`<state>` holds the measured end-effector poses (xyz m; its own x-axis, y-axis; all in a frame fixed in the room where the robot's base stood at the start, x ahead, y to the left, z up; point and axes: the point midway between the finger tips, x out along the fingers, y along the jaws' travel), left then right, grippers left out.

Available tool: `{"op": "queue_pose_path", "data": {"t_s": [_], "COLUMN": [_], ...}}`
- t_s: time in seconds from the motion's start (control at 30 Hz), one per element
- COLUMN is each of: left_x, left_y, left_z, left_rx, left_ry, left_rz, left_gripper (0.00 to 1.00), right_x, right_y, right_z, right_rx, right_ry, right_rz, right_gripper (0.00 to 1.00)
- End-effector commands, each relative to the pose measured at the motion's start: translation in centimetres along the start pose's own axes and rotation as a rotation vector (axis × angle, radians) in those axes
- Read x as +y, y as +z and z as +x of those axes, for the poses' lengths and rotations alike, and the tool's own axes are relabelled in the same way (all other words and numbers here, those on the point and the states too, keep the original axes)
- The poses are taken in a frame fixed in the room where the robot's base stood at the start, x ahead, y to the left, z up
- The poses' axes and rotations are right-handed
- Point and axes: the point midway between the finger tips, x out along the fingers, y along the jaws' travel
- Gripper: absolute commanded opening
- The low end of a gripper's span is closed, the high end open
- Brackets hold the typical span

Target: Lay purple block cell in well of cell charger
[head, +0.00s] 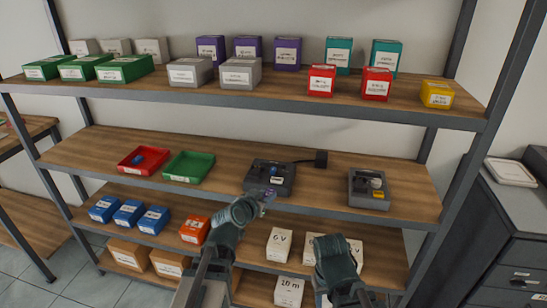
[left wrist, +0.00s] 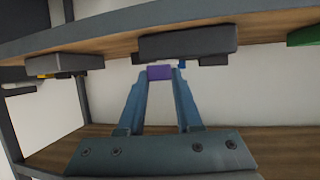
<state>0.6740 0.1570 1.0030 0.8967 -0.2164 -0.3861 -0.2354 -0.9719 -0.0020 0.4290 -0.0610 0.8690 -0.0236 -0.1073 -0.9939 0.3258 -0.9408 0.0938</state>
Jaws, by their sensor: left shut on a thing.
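The purple block cell (left wrist: 159,72) is held between the fingertips of my left gripper (left wrist: 160,76), which is shut on it. In the head view the left gripper (head: 268,195) is at the front edge of the middle shelf, in front of the dark cell charger (head: 258,176). It partly covers the charger's front. In the left wrist view, which is upside down, the charger (left wrist: 188,42) is close by and the cell appears apart from its body. The well cannot be made out. My right arm shows low in the head view, but its fingers do not.
A black plug (head: 321,158) lies behind on a cable. Red (head: 143,159) and green (head: 188,168) trays stand left. The upper shelf (head: 210,93) overhangs with boxes. Bare wood lies between charger and grey device.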

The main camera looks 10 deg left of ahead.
Motion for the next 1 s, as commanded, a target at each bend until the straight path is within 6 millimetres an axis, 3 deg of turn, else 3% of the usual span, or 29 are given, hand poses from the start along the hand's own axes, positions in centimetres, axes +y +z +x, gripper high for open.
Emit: {"op": "queue_pose_path", "data": {"t_s": [0.03,0.2,0.4,0.6,1.0], "left_x": [-1.2,-5.4,-8.8,-9.6,-9.6], "left_y": [-2.1,-6.8,-10.1,-10.6,-9.3], "left_z": [1.0,3.8,5.9,6.3,6.8], "left_rx": [-0.002,-0.005,0.002,0.005,0.005], "left_ry": [-0.020,-0.103,-0.170,-0.189,-0.188], "left_rz": [-0.006,-0.042,-0.071,-0.078,-0.078], "left_gripper": [0.00,0.00,0.00,0.00,0.00], "right_x": [0.1,0.5,0.7,0.7,0.6], "right_y": [0.1,0.3,0.4,0.4,0.3], "right_z": [-1.6,-4.9,-7.0,-7.2,-5.8], "right_rx": [0.000,0.000,0.000,0.000,0.000], "right_ry": [0.000,0.000,0.000,0.000,0.000], "right_rz": [0.000,0.000,0.000,0.000,0.000], "right_gripper": [0.50,0.50,0.50,0.50,0.50]}}
